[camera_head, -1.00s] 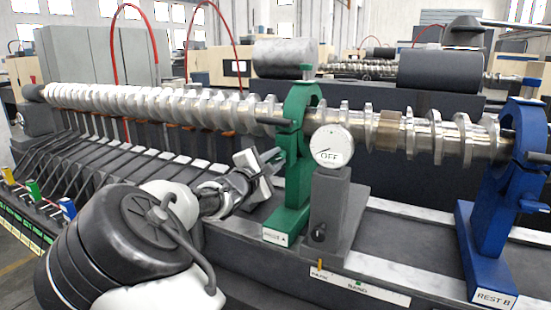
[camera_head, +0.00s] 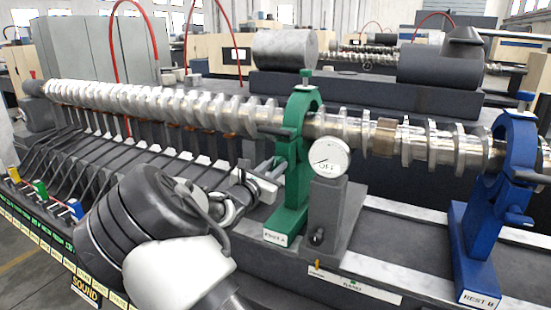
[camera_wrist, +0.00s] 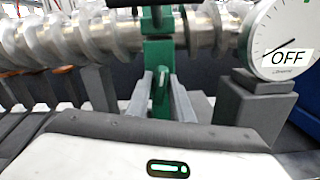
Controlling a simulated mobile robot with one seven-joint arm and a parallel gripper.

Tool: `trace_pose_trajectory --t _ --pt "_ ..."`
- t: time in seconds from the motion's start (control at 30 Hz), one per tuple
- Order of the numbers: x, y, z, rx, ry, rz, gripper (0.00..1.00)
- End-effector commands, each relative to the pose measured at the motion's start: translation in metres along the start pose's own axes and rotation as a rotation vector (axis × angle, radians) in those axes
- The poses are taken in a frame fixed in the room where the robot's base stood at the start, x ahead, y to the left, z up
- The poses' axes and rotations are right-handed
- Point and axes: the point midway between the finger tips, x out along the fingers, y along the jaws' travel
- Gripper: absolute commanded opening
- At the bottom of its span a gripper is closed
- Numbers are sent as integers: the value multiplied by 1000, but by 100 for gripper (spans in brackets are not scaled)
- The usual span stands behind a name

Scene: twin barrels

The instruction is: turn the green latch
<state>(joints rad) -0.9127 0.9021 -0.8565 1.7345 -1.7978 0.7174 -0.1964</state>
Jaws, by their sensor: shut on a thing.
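The green rest (camera_head: 299,150), labelled as rest A, stands upright around the long screw shaft (camera_head: 170,102). My gripper (camera_head: 272,168) reaches its left side from the lower left. In the wrist view, the two grey fingers of my gripper (camera_wrist: 164,94) point at the green rest (camera_wrist: 158,52). A small upright grey-green lever, the latch (camera_wrist: 160,88), stands between the fingers, and they are shut on it. In the head view the fingers and the rest hide most of the latch. How far it is turned is hard to tell.
A round white dial (camera_head: 329,157) on a grey post stands just right of the green rest; it reads OFF in the wrist view (camera_wrist: 284,40). A blue rest (camera_head: 484,220) stands further right. Dark slanted bars (camera_head: 75,160) line the left side under the shaft.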

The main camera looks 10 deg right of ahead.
Motion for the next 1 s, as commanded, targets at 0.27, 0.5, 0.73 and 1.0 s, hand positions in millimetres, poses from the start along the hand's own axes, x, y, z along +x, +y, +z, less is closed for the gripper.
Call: trace_pose_trajectory --t 0.27,0.5,0.73,1.0 --pt "0 0 2 -147 0 0 0" --pt "0 0 1 -202 -1 0 0" --pt "0 0 0 -212 -1 0 0" --pt "0 0 0 -211 -1 0 27"
